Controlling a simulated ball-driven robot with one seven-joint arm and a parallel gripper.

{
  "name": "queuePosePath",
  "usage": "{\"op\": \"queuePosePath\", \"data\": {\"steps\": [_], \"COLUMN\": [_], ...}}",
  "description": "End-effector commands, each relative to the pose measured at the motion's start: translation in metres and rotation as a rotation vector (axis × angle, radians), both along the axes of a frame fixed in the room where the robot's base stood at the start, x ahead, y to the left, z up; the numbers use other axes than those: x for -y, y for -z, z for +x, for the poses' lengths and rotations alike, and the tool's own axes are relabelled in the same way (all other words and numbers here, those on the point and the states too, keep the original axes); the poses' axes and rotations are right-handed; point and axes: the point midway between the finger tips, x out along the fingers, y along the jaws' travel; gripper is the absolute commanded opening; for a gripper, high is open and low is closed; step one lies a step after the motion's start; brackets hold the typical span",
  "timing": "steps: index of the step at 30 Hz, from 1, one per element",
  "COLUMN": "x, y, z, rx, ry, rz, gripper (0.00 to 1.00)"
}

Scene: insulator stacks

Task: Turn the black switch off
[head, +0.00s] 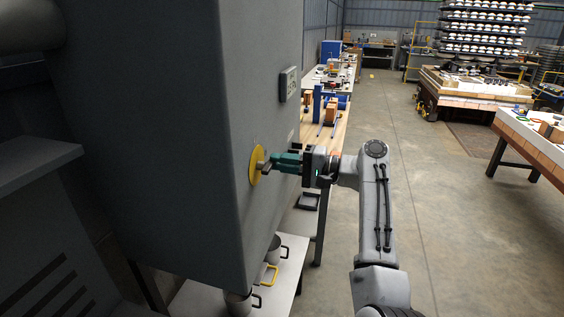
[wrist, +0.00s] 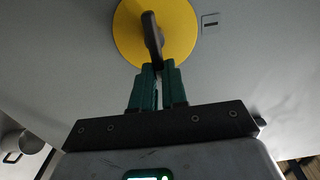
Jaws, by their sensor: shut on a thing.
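The black switch (wrist: 152,36) is a dark lever-like handle on a round yellow plate (wrist: 185,32), fixed to the grey cabinet face. In the wrist view the handle stands nearly upright, slightly slanted. My gripper (wrist: 158,68) is shut on the lower end of the handle with its green fingers. In the head view the yellow plate (head: 256,166) is seen edge-on at the cabinet's side, and my gripper (head: 270,162) reaches it from the right. The handle is partly hidden by the fingers.
The grey cabinet (head: 160,130) fills the left. A small panel (head: 289,84) sits above the switch. Pots (head: 238,302) stand on a white table (head: 288,270) below. A workbench (head: 332,135) stands behind my arm. Open floor (head: 440,220) lies to the right.

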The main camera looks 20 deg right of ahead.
Motion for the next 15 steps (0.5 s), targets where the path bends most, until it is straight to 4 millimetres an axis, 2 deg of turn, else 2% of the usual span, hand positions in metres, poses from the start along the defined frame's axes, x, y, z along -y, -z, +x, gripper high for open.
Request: {"op": "queuePosePath", "data": {"steps": [3, 4, 11, 15], "x": [0.0017, 0.0017, 0.001, 0.0005], "y": [0.0003, 0.0003, 0.0003, 0.0002], "z": [0.0007, 0.0007, 0.0004, 0.0002], "rx": [-0.002, -0.002, -0.001, -0.001], "ry": [0.006, 0.006, 0.003, 0.002], "rz": [0.002, 0.002, 0.001, 0.001], "gripper": [0.0, 0.15, 0.37, 0.38]}}
